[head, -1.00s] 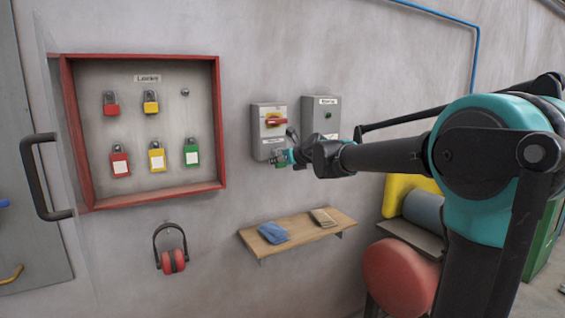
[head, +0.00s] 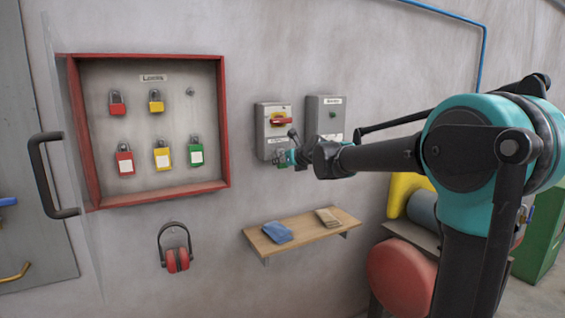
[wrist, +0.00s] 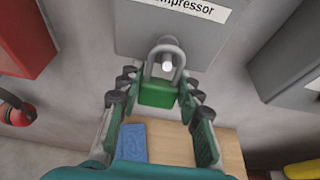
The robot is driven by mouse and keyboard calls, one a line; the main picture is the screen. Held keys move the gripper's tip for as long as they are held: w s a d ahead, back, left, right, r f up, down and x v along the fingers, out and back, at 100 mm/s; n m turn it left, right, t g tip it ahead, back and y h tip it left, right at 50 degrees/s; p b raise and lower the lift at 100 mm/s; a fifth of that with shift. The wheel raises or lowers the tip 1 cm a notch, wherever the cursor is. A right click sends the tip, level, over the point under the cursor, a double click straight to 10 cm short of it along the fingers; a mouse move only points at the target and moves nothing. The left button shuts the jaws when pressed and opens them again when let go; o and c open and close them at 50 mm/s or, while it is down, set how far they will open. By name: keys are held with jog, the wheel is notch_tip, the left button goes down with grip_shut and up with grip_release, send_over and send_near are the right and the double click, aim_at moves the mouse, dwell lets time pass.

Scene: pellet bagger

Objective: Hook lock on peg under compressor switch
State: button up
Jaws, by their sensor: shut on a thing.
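The compressor switch (head: 273,122) is a grey wall box with a red and yellow rotary handle. Its lower part, with the "Compressor" label (wrist: 185,5), shows at the top of the wrist view. My gripper (wrist: 158,100) is shut on a green padlock (wrist: 158,95), a finger on each side of its body. The lock is upright, with its grey shackle (wrist: 179,62) up. The round, bright peg end (wrist: 167,66) shows inside the shackle loop; I cannot tell whether the shackle rests on it. In the head view my gripper (head: 287,158) is at the box's lower edge.
A second grey box (head: 326,117) is close on the right. A red-framed lock board (head: 226,130) with several padlocks and a bare peg is on the left. A wooden shelf (head: 300,232) with a blue cloth (head: 277,232) is below. Red ear defenders (head: 177,261) hang lower left.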

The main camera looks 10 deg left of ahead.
jog(key=o, duration=1.2)
jog(key=shift+o, duration=0.2)
jog(key=v, duration=1.2)
jog(key=s+d+f+n+g+h, duration=0.1)
jog(key=s+d+f+n, duration=0.35)
jog(key=f, duration=0.35)
jog(key=s+d+f+n+g+h, duration=0.1)
jog(key=s+d+f+n, duration=0.2)
jog(key=f+n, duration=0.35)
jog(key=s+d+f+n+g+h, duration=0.2)
jog(key=s+d+f+n, duration=0.25)
jog(key=f, duration=0.35)
jog(key=s+d+f+n+g+h, duration=0.1)
jog(key=s+d+f+n+h, duration=0.1)
jog(key=s+d+f+n, duration=0.3)
jog(key=s+d+f+n+g+h, duration=0.1)
jog(key=s+d+f+n+g, duration=0.1)
jog(key=s+d+f+n, duration=0.4)
jog(key=s+f+n, duration=0.2)
jog(key=s+f, duration=0.3)
jog(key=s, duration=0.1)
jog(key=shift+s+d+f+n+h, duration=0.25)
jog(key=shift+s+f+n+h, duration=0.1)
jog(key=shift+h, duration=0.05)
